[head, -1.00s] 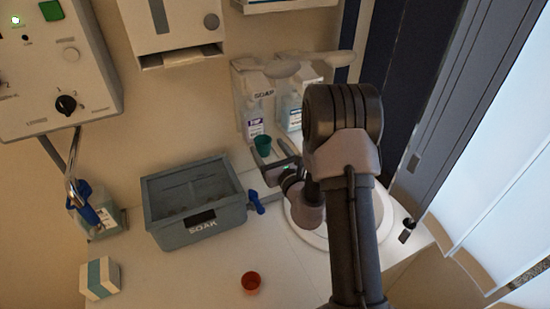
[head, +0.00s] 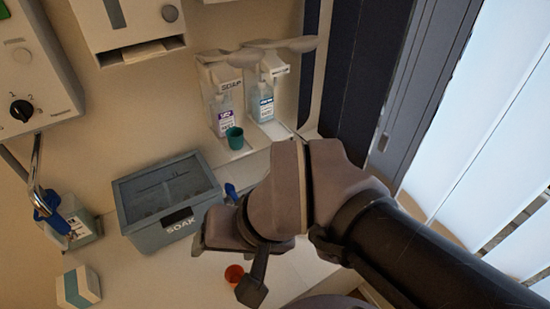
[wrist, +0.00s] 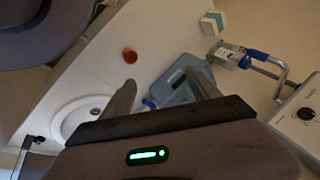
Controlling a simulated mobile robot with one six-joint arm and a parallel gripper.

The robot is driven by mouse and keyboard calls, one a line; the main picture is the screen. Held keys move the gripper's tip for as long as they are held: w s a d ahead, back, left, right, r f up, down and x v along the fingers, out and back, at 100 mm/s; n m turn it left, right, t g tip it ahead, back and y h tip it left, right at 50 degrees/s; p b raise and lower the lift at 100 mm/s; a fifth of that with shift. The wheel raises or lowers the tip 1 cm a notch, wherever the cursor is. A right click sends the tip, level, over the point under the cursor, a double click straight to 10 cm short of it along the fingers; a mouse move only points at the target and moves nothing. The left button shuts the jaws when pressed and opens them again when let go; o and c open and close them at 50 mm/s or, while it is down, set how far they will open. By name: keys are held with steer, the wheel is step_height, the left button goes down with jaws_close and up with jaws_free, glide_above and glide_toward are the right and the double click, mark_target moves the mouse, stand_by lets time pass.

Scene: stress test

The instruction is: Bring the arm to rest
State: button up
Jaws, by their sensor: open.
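My arm (head: 410,250) is bent in the head view, its links crossing from the lower right to the middle. My gripper (wrist: 165,88) is open in the wrist view, with its two fingers well apart and nothing between them. In the head view it hangs over the counter, close to the red-orange cup (head: 234,275), which is partly hidden by my gripper. A green cup (head: 235,138) stands below the soap dispensers.
A grey SOAK bin (head: 160,235) stands on the counter (head: 130,280) beside my gripper. Blinds (head: 490,130) hang at the right. A round sink (wrist: 75,112) shows in the wrist view.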

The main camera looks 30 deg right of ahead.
steer(key=shift+w+d+r+n+t+h, duration=0.25)
steer(key=shift+d+r+h, duration=0.1)
steer(key=shift+d, duration=0.2)
steer(key=shift+w+d+r+n+t+h, duration=0.15)
steer(key=shift+d+r+t+h, duration=0.15)
steer(key=shift+d, duration=0.2)
step_height(320, 180, down, 11)
steer(key=b, duration=1.1)
